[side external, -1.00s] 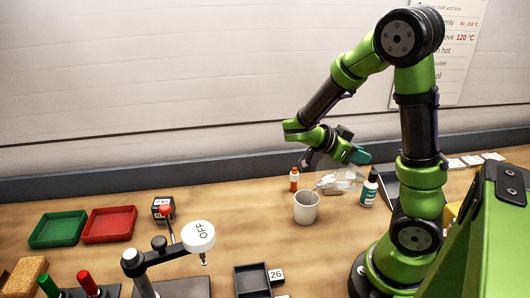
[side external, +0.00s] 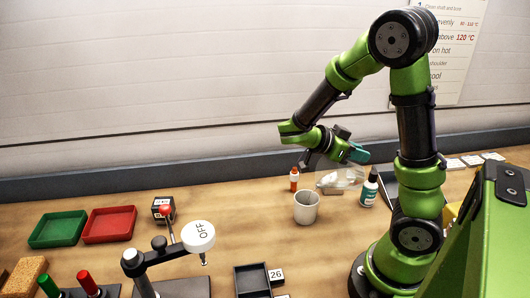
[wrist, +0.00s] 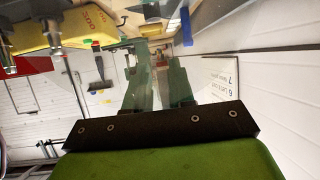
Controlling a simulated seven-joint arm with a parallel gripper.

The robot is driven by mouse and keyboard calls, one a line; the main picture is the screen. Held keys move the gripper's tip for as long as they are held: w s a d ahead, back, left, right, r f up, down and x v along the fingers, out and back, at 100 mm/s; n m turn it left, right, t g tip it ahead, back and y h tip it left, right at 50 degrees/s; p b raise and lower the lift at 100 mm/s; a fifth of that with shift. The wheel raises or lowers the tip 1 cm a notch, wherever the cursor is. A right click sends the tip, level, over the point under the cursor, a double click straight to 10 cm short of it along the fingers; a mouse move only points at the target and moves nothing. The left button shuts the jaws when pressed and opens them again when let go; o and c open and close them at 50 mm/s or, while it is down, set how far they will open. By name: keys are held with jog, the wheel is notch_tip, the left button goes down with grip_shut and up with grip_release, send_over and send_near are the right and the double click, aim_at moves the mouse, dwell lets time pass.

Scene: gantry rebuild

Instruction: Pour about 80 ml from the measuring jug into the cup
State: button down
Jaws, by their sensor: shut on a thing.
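The white cup (side external: 306,207) stands upright on the bench in the side view. The clear measuring jug (side external: 341,178) is held tilted above and to the right of it. The jug's left end is near and above the cup's rim. My gripper (side external: 357,154) has its teal fingers shut on the jug. In the wrist view the fingers (wrist: 158,78) show through the jug's clear wall (wrist: 112,72). I cannot make out the liquid level in the jug or the cup, nor any stream between them.
A small orange bottle (side external: 294,179) stands behind the cup, and a teal-labelled bottle (side external: 369,188) stands right of the jug. A dark tray (side external: 252,280) and a lever with a white OFF knob (side external: 198,236) are in front. Red (side external: 109,224) and green (side external: 58,229) trays lie left.

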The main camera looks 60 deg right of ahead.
jog(key=shift+w+a+r+g+h, duration=0.35)
jog(key=shift+r+g+h, duration=0.05)
jog(key=shift+r, duration=0.15)
dwell(0.9)
jog(key=shift+s+d, duration=0.1)
jog(key=f+y, duration=0.1)
jog(key=s+d+f+t+y, duration=0.1)
jog(key=d+f+t, duration=0.1)
jog(key=shift+s+f+y, duration=0.25)
jog(key=shift+s+y, duration=0.05)
jog(key=shift+y, duration=0.1)
jog(key=shift+s+d+f+t+y, duration=0.1)
jog(key=shift+f+t+y, duration=0.2)
jog(key=shift+f, duration=0.1)
jog(key=shift+s+d+f+t+y, duration=0.1)
jog(key=shift+f+t+y, duration=0.1)
jog(key=shift+f+t, duration=0.15)
jog(key=shift+s+d+f+t+y, duration=0.1)
jog(key=shift+d+t+y, duration=0.15)
jog(key=shift+y, duration=0.15)
dwell(0.7)
